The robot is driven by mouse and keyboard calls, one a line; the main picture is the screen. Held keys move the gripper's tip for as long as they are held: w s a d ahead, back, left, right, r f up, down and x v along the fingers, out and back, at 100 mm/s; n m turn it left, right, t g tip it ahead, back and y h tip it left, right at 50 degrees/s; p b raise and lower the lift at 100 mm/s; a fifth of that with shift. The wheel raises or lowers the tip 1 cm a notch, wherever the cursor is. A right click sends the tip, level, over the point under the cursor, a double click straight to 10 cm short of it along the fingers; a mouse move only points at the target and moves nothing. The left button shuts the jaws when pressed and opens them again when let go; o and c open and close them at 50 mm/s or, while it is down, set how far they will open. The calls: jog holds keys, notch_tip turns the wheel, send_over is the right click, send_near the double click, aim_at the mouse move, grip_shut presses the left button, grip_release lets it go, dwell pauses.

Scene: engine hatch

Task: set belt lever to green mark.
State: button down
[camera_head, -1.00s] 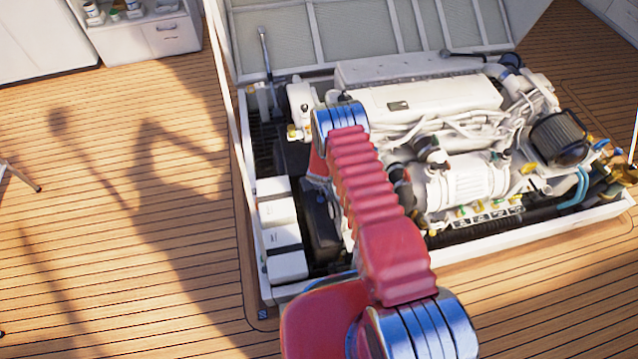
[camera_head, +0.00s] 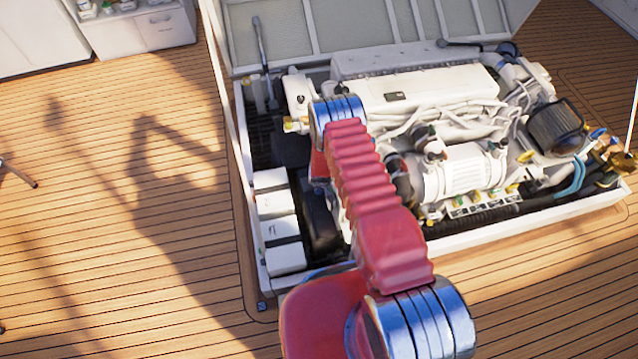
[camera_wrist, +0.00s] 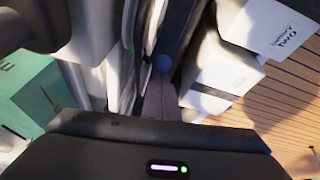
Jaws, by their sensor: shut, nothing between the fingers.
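I cannot pick out the belt lever or a green mark for certain in either view. In the head view my red arm covers the left front of the engine (camera_head: 430,90) and hides my gripper there. In the wrist view the dark body of my gripper (camera_wrist: 160,128) fills the bottom, shut, with nothing held. A green block (camera_wrist: 38,100) shows at the left.
White boxes (camera_head: 272,228) line the hatch's left side; one also shows in the wrist view (camera_wrist: 220,68). A grey upright bar (camera_head: 262,48) stands at the back left. The raised hatch lid (camera_head: 285,35) is behind the engine. Wooden deck (camera_head: 130,240) is open at left.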

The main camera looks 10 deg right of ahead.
jog(key=shift+s+f, duration=0.25)
jog(key=shift+s, duration=0.3)
jog(key=shift+r, duration=0.1)
jog(key=shift+w+r, duration=0.1)
jog(key=shift+r, duration=0.05)
notch_tip(320, 180, up, 9)
jog(key=shift+r, duration=0.2)
dwell(0.8)
